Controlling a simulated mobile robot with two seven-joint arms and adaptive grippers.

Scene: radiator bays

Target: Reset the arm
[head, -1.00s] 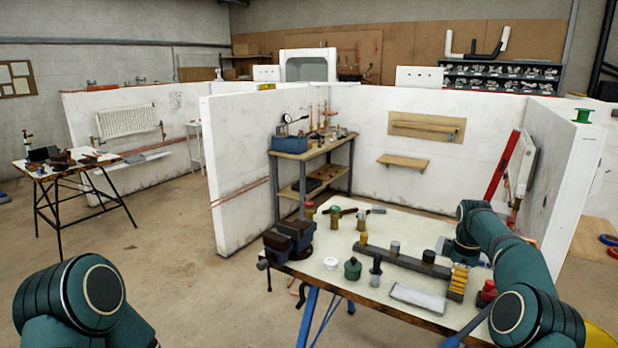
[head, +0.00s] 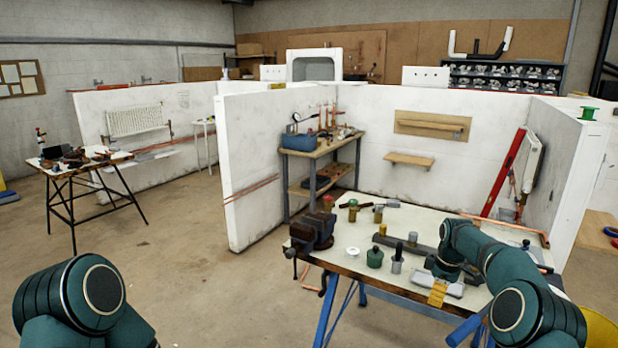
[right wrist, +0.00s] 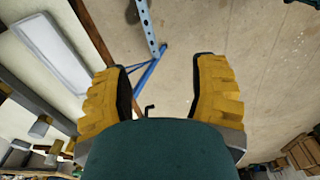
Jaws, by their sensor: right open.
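My right arm reaches in over the workbench from the right of the head view. Its gripper (head: 438,292) has yellow ridged fingers, over the bench's front edge and beside a white tray (head: 457,289). In the right wrist view, the fingers of the gripper (right wrist: 160,85) are wide apart with nothing between them. The floor and a blue bench leg (right wrist: 150,30) show past them, and the tray (right wrist: 50,50) lies to the left. My left arm shows only as a dark green joint at the head view's lower left; its gripper is out of view.
The white bench top (head: 405,215) carries a vise (head: 311,234), a green-topped jar (head: 374,258), a grey bar (head: 400,243) and a copper pipe (head: 512,229). White partition walls (head: 255,165) stand behind. The floor (head: 180,265) left of the bench is clear.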

